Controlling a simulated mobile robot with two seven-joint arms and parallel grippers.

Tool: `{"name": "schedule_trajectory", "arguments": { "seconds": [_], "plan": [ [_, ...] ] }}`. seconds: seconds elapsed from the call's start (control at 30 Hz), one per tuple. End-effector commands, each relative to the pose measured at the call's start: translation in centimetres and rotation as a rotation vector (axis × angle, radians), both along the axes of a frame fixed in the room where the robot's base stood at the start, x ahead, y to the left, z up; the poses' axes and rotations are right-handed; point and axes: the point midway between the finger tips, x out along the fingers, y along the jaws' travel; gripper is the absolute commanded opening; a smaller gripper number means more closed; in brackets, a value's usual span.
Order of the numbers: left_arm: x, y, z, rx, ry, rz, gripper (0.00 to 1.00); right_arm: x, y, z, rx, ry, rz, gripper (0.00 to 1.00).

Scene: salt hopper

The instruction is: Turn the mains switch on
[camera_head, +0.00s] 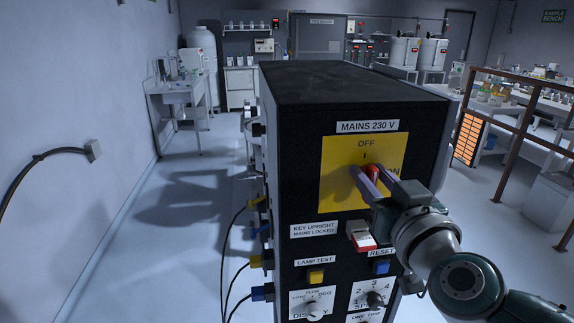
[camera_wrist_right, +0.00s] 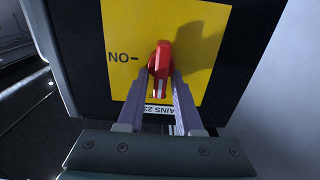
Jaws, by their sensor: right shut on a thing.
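The mains switch (camera_head: 373,171) is a red handle on a yellow plate (camera_head: 335,185) under a "MAINS 230 V" label, on the front of a black cabinet (camera_head: 300,150). OFF is printed at the plate's top and ON at its right. My right gripper (camera_head: 371,178) is shut on the red handle, one purple-grey finger on each side. In the right wrist view the handle (camera_wrist_right: 161,60) stands between the fingertips (camera_wrist_right: 160,82). Its white line points roughly towards the OFF side; the fingers partly hide that side. My left gripper is not in view.
Below the plate are a red-and-white key switch (camera_head: 361,237), a yellow lamp-test button (camera_head: 316,276), a blue reset button (camera_head: 381,267) and dials (camera_head: 312,305). Cables hang along the cabinet's left side. The floor (camera_head: 180,250) to the left is clear.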

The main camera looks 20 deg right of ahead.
Motion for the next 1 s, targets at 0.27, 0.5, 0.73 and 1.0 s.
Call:
{"name": "schedule_trajectory", "arguments": {
  "seconds": [0.27,0.5,0.73,1.0],
  "plan": [
    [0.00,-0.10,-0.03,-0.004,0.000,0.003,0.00,-0.04,-0.04,-0.07,0.027,-0.006,0.000,0.00],
    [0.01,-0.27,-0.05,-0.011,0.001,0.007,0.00,-0.06,-0.08,-0.11,0.054,-0.011,0.000,0.00],
    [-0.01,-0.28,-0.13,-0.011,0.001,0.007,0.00,-0.09,-0.17,-0.19,0.122,-0.025,0.000,0.00],
    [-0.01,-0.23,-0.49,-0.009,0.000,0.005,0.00,-0.18,-0.47,-0.36,0.326,-0.074,0.000,0.00]
  ]
}}
